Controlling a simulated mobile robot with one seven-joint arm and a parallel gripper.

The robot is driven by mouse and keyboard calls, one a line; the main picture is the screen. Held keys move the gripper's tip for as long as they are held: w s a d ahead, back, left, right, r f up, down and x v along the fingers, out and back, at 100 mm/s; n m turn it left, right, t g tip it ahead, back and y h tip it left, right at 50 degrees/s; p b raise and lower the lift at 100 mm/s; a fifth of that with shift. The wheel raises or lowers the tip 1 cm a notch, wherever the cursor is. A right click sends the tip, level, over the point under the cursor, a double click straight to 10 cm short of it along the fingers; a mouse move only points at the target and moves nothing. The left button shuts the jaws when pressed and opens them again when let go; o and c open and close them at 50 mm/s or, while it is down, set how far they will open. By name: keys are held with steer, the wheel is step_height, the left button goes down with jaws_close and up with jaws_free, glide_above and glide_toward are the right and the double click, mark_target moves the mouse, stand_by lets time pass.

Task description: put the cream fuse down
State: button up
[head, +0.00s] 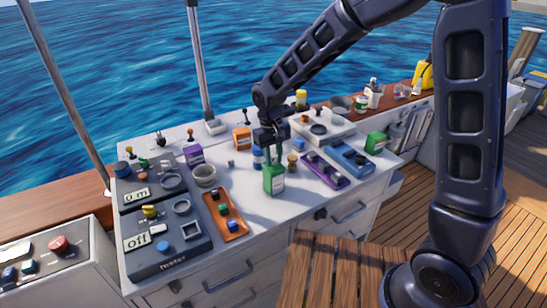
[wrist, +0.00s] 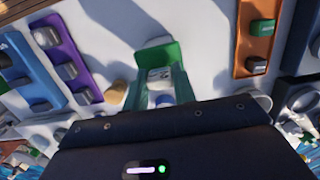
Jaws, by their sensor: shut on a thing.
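My gripper (head: 273,158) points down over the middle of the white worktop (head: 258,218). In the wrist view its teal fingers (wrist: 160,80) are closed on a small pale piece (wrist: 158,74), which looks like the cream fuse. In the head view the fuse cannot be made out at the fingertips. A green box with a pale label (head: 274,180) stands right at the fingertips in the head view. In the wrist view the green box (wrist: 160,54) lies just beyond the fuse; whether they touch is unclear.
An orange tray (head: 211,206) lies to the left, with the tester (head: 165,262) beyond it. Purple (head: 312,172) and blue (head: 338,150) trays lie to the right. A tan knob-like piece (head: 292,161) stands close by. Bare worktop lies in front of the green box.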

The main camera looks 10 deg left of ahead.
steer(key=shift+f, duration=0.3)
steer(key=o, duration=0.9)
steer(key=shift+o, duration=0.2)
steer(key=shift+r, duration=0.1)
step_height(320, 180, up, 12)
steer(key=a, duration=0.1)
steer(key=w+d+r+m+t+y, duration=0.1)
steer(key=w+d+r, duration=0.2)
steer(key=d, duration=0.3)
steer(key=w+d+r+m, duration=0.1)
steer(key=w+d+r, duration=0.15)
steer(key=d, duration=0.45)
steer(key=d+r+m+t, duration=0.1)
steer(key=d+r+m, duration=0.15)
steer(key=d, duration=1.05)
steer(key=s+d+m+t, duration=0.1)
steer(key=s+d, duration=0.4)
steer(key=d, duration=0.5)
steer(key=s+d+m+t, duration=0.2)
steer(key=s+d, duration=0.3)
steer(key=d, duration=0.6)
steer(key=shift+f+m+t, duration=0.25)
steer(key=shift+m+t, duration=0.05)
steer(key=shift+m, duration=0.55)
